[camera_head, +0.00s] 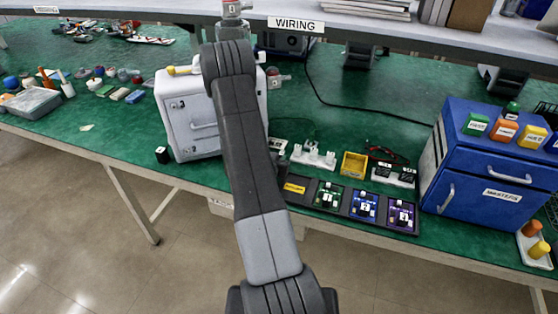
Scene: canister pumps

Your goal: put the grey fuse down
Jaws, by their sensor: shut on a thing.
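My arm runs up the middle of the view and covers part of the bench. My gripper's fingertips cannot be made out, and I cannot see what lies between them. No grey fuse can be clearly picked out. A white holder (313,155) with several pale upright pieces stands on the green bench right of my arm. A dark tray (337,205) lies along the front edge with a yellow-marked part, a green, a blue and a purple module; my arm hides its left end.
A white cabinet (189,127) stands left of my arm, and a blue cabinet (485,160) with coloured canisters is at the right. A yellow bin (354,165) sits behind the tray. The shelf marked WIRING (296,23) overhangs the back.

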